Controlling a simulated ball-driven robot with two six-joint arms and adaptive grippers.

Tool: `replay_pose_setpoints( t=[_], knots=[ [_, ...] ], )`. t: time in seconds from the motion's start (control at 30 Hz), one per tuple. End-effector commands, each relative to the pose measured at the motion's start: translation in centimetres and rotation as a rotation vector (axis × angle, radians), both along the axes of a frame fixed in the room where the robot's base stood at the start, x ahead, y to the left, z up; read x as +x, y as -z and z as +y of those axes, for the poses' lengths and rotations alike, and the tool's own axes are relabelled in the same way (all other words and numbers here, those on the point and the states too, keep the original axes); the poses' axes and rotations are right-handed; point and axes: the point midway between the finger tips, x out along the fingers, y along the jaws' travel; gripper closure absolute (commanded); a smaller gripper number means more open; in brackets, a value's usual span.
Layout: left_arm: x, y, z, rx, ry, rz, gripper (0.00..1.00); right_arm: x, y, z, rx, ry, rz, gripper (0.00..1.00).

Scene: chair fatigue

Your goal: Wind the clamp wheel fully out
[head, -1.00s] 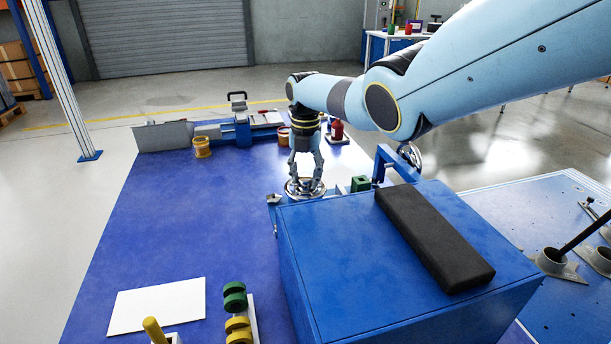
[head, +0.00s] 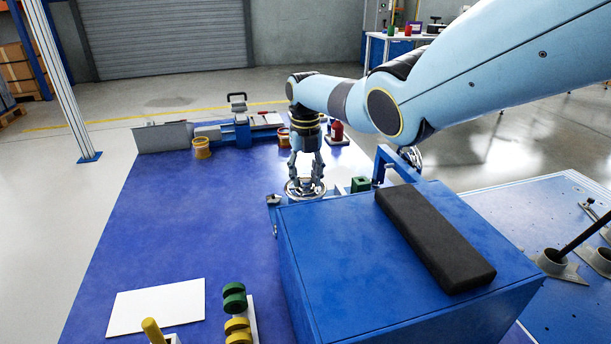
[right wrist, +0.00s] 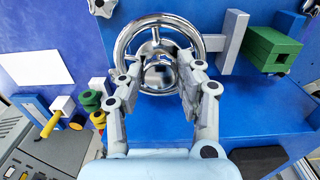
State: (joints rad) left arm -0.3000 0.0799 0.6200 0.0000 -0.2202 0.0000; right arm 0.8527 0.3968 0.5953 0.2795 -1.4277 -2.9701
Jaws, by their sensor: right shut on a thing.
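The clamp wheel (head: 303,195) is a shiny chrome handwheel with spokes, lying flat at the far left corner of the blue box. In the right wrist view the wheel (right wrist: 121,45) fills the upper middle. My right gripper (head: 306,183) points straight down onto it. Its fingers, also in the right wrist view (right wrist: 160,76), reach over the wheel on both sides of the hub and are shut on it. The fingers hide part of the rim and spokes. My left gripper is not in view.
A green block (head: 360,184) sits just right of the wheel. A black pad (head: 433,236) lies on the blue box (head: 340,255). The blue surface left of the wheel is clear.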

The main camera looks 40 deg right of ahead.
Motion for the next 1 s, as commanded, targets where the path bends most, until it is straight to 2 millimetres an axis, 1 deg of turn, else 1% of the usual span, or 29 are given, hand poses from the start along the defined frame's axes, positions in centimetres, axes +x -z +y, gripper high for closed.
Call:
replay_pose_setpoints(
  t=[0.27,0.3,0.43,0.47,0.77,0.87,1.0],
  knots=[
    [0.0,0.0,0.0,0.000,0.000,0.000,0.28,0.1,-0.1,0.0,0.000,0.000,-0.002,0.97],
    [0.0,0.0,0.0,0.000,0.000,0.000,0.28,0.1,0.0,0.0,0.000,0.000,-0.002,0.61],
    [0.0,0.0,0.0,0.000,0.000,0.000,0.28,0.1,0.0,0.0,0.000,0.001,-0.001,0.44],
    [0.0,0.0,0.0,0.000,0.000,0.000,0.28,0.0,0.0,0.0,0.000,0.001,-0.001,0.42],
    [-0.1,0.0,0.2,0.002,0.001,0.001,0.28,0.0,-0.2,0.0,0.000,0.001,-0.001,0.42],
    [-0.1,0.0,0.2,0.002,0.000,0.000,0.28,0.1,-1.0,-0.1,-0.001,0.001,-0.003,0.42],
    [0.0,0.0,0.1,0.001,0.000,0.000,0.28,0.1,-3.4,-0.1,-0.002,0.000,-0.004,0.42]
  ],
)
